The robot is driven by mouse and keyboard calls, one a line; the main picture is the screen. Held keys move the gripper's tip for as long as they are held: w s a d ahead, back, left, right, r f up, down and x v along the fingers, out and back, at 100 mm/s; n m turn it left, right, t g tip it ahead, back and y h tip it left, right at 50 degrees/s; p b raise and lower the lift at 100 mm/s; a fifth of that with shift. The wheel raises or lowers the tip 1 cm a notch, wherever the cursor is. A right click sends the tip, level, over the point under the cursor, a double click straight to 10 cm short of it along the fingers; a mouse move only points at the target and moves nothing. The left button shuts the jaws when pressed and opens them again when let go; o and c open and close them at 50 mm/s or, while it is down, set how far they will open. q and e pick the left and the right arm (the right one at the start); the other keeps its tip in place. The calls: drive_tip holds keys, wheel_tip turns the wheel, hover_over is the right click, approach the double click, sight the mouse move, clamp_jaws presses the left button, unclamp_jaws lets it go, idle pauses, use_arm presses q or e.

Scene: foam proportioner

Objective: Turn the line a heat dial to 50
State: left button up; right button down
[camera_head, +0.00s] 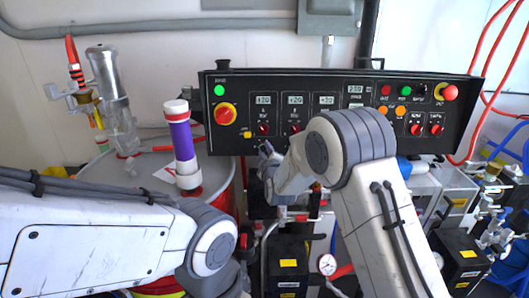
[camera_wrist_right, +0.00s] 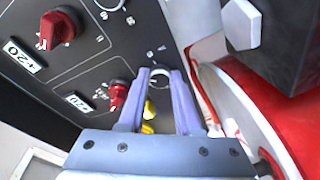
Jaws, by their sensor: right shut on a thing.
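The black control panel (camera_head: 345,88) stands at the back. My right gripper (camera_head: 268,153) is at its lower left part, below the line A display (camera_head: 263,100) and red knob (camera_head: 264,129). In the right wrist view, the two purple-grey fingers (camera_wrist_right: 161,78) stand on either side of a small round dial (camera_wrist_right: 159,82) with pale marks around it, which looks like the line A heat dial. They are shut on it. The dial's pointer and setting cannot be read. My left arm crosses the lower left of the head view; its gripper is not visible.
A red knob (camera_wrist_right: 118,95) and a yellow button (camera_wrist_right: 147,127) sit close to the fingers. A large red-and-yellow switch (camera_head: 225,113) is on the panel's left. A purple-banded cylinder (camera_head: 183,145) stands on a drum at left. Hoses and a gauge (camera_head: 327,264) are below.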

idle(0.3)
drive_tip(key=c, duration=0.6)
unclamp_jaws()
drive_tip(key=shift+s, duration=0.15)
drive_tip(key=s+d+b, duration=0.1)
drive_tip(key=s+b, duration=0.1)
drive_tip(key=s, duration=0.8)
drive_tip(key=shift+d+r, duration=0.25)
drive_tip(key=shift+r, duration=0.2)
drive_tip(key=shift+s, duration=0.1)
